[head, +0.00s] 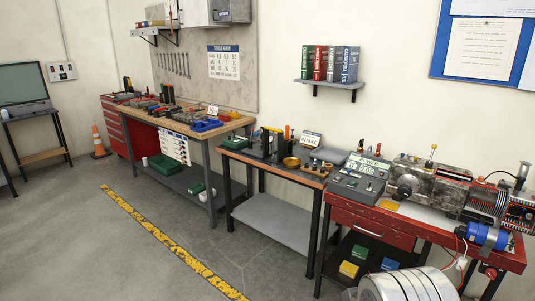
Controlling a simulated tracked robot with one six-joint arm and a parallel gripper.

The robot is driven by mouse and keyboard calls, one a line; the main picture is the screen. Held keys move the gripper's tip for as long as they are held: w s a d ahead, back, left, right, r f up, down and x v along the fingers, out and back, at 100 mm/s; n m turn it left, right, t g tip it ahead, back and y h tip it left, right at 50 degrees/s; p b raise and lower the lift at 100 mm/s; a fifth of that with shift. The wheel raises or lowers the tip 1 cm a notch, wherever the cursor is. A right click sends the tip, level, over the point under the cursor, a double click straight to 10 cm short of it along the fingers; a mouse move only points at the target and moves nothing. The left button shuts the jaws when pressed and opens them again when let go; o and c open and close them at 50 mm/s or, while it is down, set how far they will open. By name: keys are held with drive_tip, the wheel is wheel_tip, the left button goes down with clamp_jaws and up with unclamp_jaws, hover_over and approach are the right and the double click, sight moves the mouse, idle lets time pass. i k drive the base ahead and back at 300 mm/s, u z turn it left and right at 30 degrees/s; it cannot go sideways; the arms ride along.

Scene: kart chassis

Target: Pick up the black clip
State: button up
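I cannot make out a black clip for certain. Several small dark items stand on the middle workbench (236,157), too small to tell apart. More dark items lie among the tools on the far left workbench (245,121). My gripper is not in this view, so its relation to any of these items does not show.
A red bench (372,228) at the right carries a grey power box (358,180) and a machine with a blue cylinder (488,237). A ribbed silver cylinder (408,287) is at the bottom edge. An orange cone (98,142) stands far left.

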sight(362, 142)
drive_tip(key=u, duration=0.35)
drive_tip(key=i, duration=0.85)
drive_tip(key=u, duration=0.4)
drive_tip(key=i, duration=1.6)
drive_tip(key=z, duration=0.55)
drive_tip(key=i, duration=0.7)
drive_tip(key=z, duration=1.05)
drive_tip(key=i, duration=0.85)
drive_tip(key=z, duration=0.5)
